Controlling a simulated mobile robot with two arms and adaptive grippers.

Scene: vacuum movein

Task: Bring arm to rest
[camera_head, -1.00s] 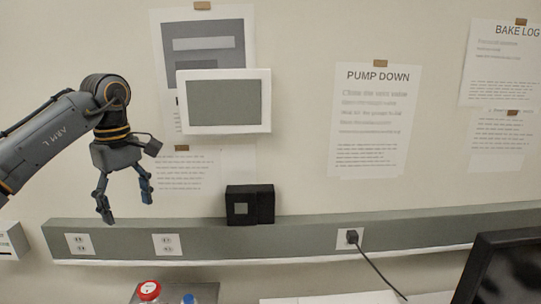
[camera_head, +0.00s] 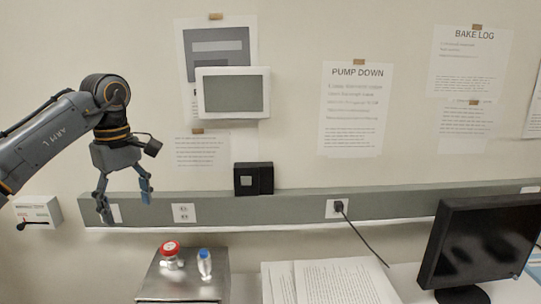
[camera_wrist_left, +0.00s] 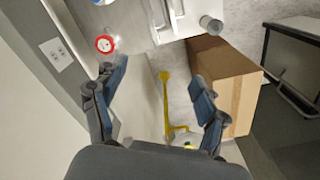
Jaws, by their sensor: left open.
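My left arm (camera_head: 48,135) comes in from the left in the head view, raised in front of the wall. Its gripper (camera_head: 124,203) points down with the fingers apart, and nothing is between them. In the left wrist view the open gripper (camera_wrist_left: 155,105) shows its two fingers spread above the floor, empty. My right arm and gripper are not in view.
A metal box (camera_head: 185,279) carries a red knob (camera_head: 170,252) and a blue-topped valve (camera_head: 204,262). Papers (camera_head: 330,283) and a monitor (camera_head: 485,243) stand to the right. A cardboard box (camera_wrist_left: 226,80) is on the floor. A grey rail (camera_head: 290,207) runs along the wall.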

